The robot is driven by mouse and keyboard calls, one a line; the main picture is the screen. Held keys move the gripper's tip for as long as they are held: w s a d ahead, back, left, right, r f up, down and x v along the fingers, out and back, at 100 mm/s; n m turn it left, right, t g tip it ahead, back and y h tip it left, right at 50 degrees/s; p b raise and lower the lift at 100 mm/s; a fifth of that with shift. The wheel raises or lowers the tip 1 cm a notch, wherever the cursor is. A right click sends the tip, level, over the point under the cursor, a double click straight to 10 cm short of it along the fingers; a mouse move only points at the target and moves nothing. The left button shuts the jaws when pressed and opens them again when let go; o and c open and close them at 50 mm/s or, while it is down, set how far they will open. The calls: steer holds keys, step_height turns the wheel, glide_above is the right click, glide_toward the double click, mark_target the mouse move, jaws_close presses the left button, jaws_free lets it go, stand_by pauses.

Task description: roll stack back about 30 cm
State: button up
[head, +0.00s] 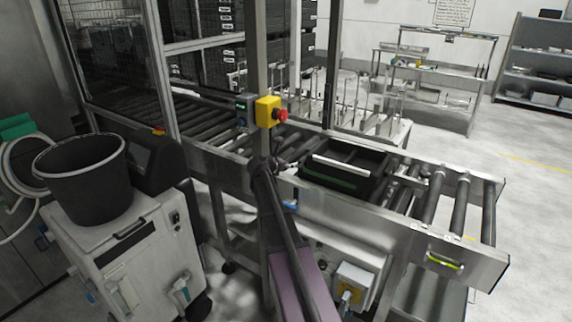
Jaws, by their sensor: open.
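A black crate (345,172) with a pale bar along its top edge sits on the roller conveyor (455,200), right of the picture's middle. I cannot tell whether it is one crate or a low stack. My gripper (274,164) is at the conveyor's near rail, just left of the crate, small and dark in the picture. It is open, and nothing shows between its fingers. I cannot tell whether it touches the crate. My arm hides part of the near rail. Taller stacks of black crates (290,35) stand behind the frame posts.
A yellow box with a red emergency button (270,112) is on a post just above my gripper. A white cabinet bearing a black bucket (82,180) stands at left. Bare rollers lie right of the crate. Upright metal racks (372,112) stand behind the conveyor.

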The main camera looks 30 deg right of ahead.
mark_target(303, 160)
steer(key=b+x, duration=0.5)
steer(key=x, duration=0.8)
steer(key=shift+w+d+f, duration=0.15)
steer(key=shift+w, duration=0.05)
steer(key=c, duration=1.1)
steer(key=shift+o, duration=0.2)
